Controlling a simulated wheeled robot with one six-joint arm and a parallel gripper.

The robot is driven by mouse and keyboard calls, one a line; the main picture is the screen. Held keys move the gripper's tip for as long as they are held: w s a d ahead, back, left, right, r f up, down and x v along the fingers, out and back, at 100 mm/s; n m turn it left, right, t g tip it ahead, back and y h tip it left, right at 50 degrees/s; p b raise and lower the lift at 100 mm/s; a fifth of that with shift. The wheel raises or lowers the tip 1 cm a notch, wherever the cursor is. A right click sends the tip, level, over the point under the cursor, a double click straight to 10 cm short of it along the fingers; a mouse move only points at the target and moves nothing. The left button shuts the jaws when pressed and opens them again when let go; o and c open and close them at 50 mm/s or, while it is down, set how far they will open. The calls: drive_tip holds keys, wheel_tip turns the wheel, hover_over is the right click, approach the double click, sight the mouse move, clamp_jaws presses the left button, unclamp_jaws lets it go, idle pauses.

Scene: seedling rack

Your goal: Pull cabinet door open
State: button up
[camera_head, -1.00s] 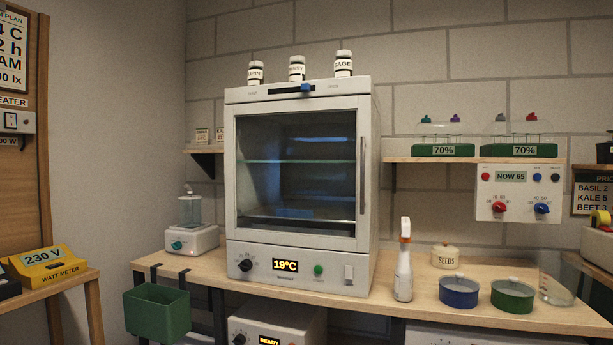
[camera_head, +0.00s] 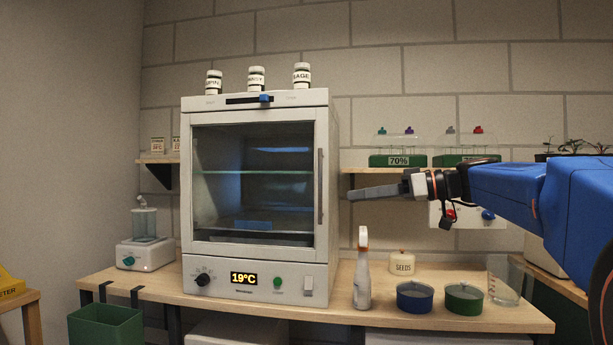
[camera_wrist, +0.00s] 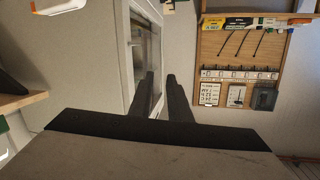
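The white cabinet (camera_head: 255,282) stands on the wooden bench with its glass-fronted door (camera_head: 255,118) shut. The door's vertical grey handle (camera_head: 320,215) runs down its right side. My gripper (camera_head: 350,194) reaches in from the right at about the handle's mid-height, its tips apart from the handle in the picture. In the wrist view the two dark fingers (camera_wrist: 161,76) show a gap between them, and I see nothing held. The cabinet front (camera_wrist: 143,60) appears there edge-on, just beyond and left of the fingers. I cannot make out the handle clearly in that view.
Three labelled jars (camera_head: 256,79) stand on the cabinet top. A spray bottle (camera_head: 362,275), a seeds jar (camera_head: 402,263), a blue dish (camera_head: 414,298) and a green dish (camera_head: 464,298) stand right of the cabinet. A green bin (camera_head: 105,327) hangs at the bench's front left.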

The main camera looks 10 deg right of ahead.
sight(306, 172)
drive_tip(key=w+d+r+n+t+y, duration=0.1)
drive_tip(key=w+d+r+n+y, duration=0.15)
drive_tip(key=r, duration=0.25)
drive_tip(key=shift+m+h, duration=0.35)
drive_tip(key=shift+h, duration=0.1)
drive_tip(key=x, duration=1.6)
drive_tip(key=shift+w+a+r, duration=0.1)
drive_tip(key=shift+a+r, duration=0.05)
clamp_jaws()
